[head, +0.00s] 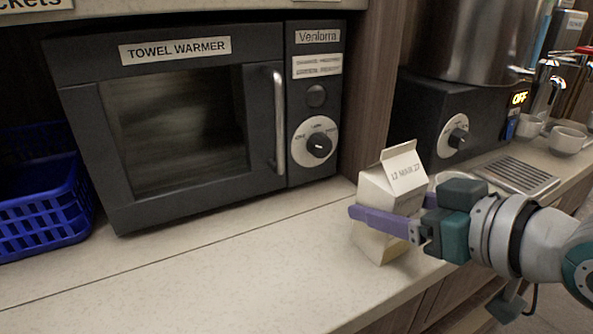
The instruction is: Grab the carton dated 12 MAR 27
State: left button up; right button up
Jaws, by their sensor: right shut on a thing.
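A white gable-top carton (381,245) stands on the light counter, printed "12 MAR 27" on its sloped top. It looks slightly tilted. My right gripper (392,212) comes in from the right and is shut on the carton around its middle. One purple finger crosses the near side; the other finger is mostly hidden behind the carton. I cannot tell whether the carton's base touches the counter. My left gripper is not in view.
A black towel warmer (105,160) with a closed door stands at the back left. A blue basket (42,210) sits at the far left. A machine with a dial (440,115), a drip grate (520,174) and white cups (566,141) are at the right. The counter's front left (220,280) is clear.

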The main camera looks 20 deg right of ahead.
grip_shut()
jog(key=shift+r, duration=0.15)
